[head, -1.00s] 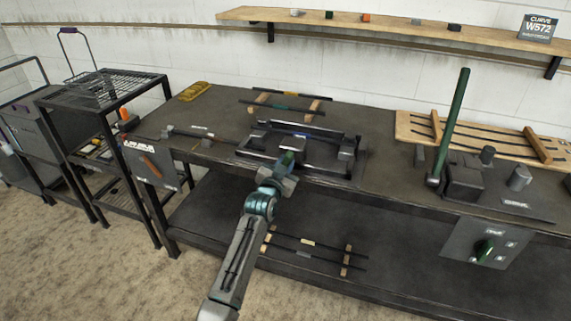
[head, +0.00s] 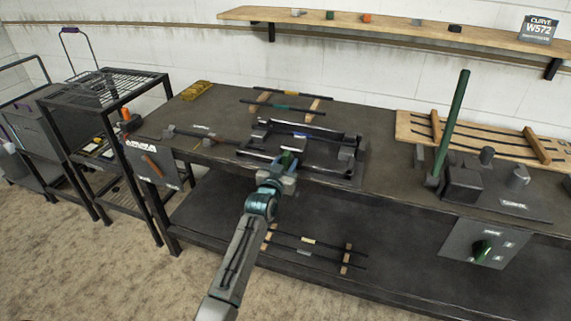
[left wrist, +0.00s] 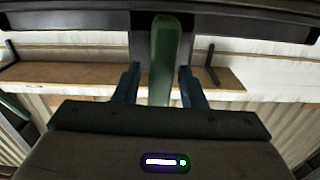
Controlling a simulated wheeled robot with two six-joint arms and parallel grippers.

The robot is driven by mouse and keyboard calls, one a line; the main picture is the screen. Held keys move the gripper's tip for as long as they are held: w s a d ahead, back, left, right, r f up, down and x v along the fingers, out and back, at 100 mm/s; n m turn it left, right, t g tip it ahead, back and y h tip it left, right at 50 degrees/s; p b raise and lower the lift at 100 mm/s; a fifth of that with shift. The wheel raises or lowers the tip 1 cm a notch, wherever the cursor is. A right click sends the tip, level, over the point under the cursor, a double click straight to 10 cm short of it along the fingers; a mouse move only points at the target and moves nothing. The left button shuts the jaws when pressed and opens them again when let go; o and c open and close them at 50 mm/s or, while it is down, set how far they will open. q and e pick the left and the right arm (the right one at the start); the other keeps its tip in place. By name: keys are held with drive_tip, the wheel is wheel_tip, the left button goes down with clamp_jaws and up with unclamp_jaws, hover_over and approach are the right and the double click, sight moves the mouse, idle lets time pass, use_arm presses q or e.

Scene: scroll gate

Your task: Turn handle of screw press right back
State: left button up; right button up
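The screw press (head: 302,145) appears to be the dark metal frame with bars at the middle of the bench. A short green handle (head: 287,160) stands at its front edge. My left gripper (head: 284,168) is at this handle. In the left wrist view, the green handle (left wrist: 164,60) stands upright between the two blue fingers (left wrist: 160,85). The fingers are apart, with a gap visible on the handle's left and a narrower one on its right. Whether a finger touches it cannot be told. My right gripper is not in view.
A long green lever (head: 452,125) stands on a dark machine to the right. A front panel (head: 485,242) there carries another green handle. A wooden rack (head: 490,137) with rods lies behind. A black wire shelf (head: 100,88) stands left.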

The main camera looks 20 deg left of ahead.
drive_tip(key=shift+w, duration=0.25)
use_arm(q)
drive_tip(key=shift+s+f, duration=0.1)
drive_tip(key=shift+s, duration=0.25)
drive_tip(key=s+b, duration=0.2)
drive_tip(key=s, duration=0.8)
drive_tip(key=shift+a, duration=0.2)
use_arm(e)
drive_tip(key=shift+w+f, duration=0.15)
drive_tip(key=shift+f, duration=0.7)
